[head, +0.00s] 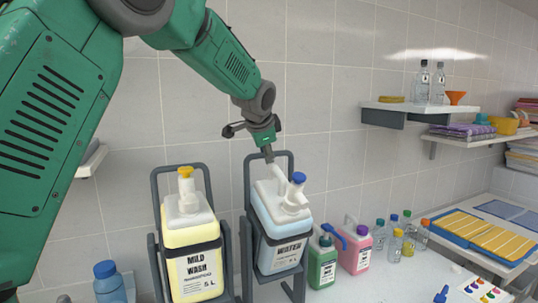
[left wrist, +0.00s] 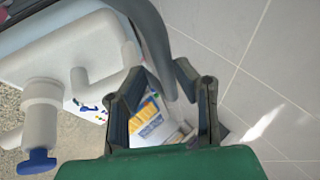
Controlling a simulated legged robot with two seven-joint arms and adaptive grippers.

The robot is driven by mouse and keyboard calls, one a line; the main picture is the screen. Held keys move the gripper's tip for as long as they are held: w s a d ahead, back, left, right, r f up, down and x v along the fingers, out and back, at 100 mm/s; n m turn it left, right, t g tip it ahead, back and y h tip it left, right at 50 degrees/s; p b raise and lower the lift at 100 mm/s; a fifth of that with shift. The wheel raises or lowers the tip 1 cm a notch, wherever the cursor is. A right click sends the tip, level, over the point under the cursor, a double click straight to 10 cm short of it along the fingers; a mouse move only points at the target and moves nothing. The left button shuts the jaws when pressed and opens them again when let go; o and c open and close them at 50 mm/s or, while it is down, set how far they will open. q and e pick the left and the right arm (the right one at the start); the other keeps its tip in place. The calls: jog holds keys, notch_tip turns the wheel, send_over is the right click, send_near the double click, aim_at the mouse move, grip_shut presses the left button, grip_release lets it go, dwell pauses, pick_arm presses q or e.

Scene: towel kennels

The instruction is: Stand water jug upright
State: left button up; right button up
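The water jug (head: 283,228), pale blue with a white top, handle and blue cap, sits tilted in a dark grey tipping cradle (head: 249,190). Its white top (left wrist: 75,48) and spout with the blue cap (left wrist: 38,162) fill the left of the left wrist view. My left gripper (head: 268,156) is above the back of the jug's top, near the cradle's upper bar. In the left wrist view the fingers of this gripper (left wrist: 160,80) are apart with nothing between them. The cradle bar (left wrist: 150,38) passes close by the fingertips. My right gripper is not in view.
A yellow mild wash jug (head: 193,240) stands in a similar cradle to the left. Green (head: 322,262) and pink (head: 355,248) bottles stand close on the right. Small bottles and a blue-and-yellow tray (head: 478,240) are farther right. A tiled wall rises behind.

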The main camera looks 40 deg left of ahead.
pick_arm(q)
jog(key=shift+d, duration=0.4)
jog(key=shift+w+d, duration=0.3)
jog(key=shift+d, duration=0.1)
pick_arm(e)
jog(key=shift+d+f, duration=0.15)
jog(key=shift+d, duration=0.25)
pick_arm(q)
jog(key=shift+w, duration=0.1)
jog(key=shift+s+r, duration=0.2)
jog(key=shift+r, duration=0.1)
jog(key=v, duration=1.1)
jog(key=shift+d, duration=0.25)
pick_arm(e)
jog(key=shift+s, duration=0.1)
pick_arm(q)
jog(key=shift+a, duration=0.3)
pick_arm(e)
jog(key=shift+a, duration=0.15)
